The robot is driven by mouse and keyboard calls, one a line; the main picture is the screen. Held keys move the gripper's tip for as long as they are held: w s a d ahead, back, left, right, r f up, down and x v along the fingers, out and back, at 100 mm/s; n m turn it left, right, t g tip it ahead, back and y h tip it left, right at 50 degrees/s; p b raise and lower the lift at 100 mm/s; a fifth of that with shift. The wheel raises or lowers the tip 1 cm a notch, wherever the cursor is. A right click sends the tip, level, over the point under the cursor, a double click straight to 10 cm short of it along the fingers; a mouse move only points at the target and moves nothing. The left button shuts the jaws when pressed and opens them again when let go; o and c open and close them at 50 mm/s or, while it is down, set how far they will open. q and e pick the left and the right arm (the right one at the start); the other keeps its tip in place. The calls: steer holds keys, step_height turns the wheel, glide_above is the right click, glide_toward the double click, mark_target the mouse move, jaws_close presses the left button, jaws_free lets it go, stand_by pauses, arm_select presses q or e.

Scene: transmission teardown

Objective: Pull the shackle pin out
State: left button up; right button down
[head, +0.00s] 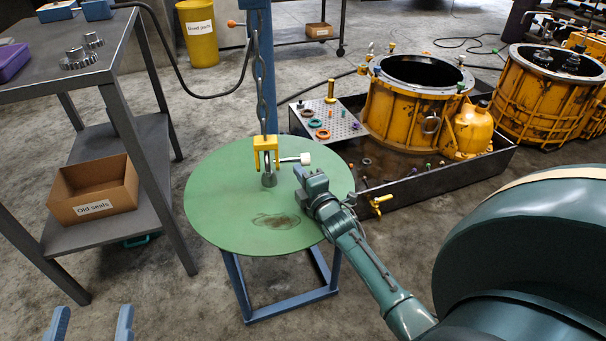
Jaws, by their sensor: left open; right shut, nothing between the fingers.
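A yellow shackle (265,148) hangs on a chain above the round green table. A grey metal piece (268,180) sits in and below it. The shackle pin (292,159) sticks out of the shackle's right side, level, with a pale knob at its end. My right gripper (299,173) is shut and empty, just below the pin's knob in the picture; I cannot tell if they touch. My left gripper (91,325) is open and empty at the bottom left edge, far from the shackle, with only its blue fingertips showing.
The green table (215,205) has a dark stain in front. A grey workbench (60,92) with gears and an "Old seals" box (92,190) stands left. A black tray (440,178) with a yellow housing (405,110) stands right. A chain (262,85) hangs beside a blue post.

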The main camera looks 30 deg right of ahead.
arm_select(q)
steer(key=shift+w+d+r, duration=0.1)
steer(key=shift+w+r, duration=0.05)
steer(key=shift+w, duration=0.1)
arm_select(e)
steer(key=shift+w, duration=0.35)
steer(key=shift+s+d, duration=0.1)
steer(key=shift+s+d+r+p, duration=0.15)
steer(key=shift+s+d+p, duration=0.25)
steer(key=shift+d+p, duration=0.25)
steer(key=shift+s+d, duration=0.15)
steer(key=shift+d, duration=0.25)
arm_select(q)
steer(key=shift+f, duration=0.25)
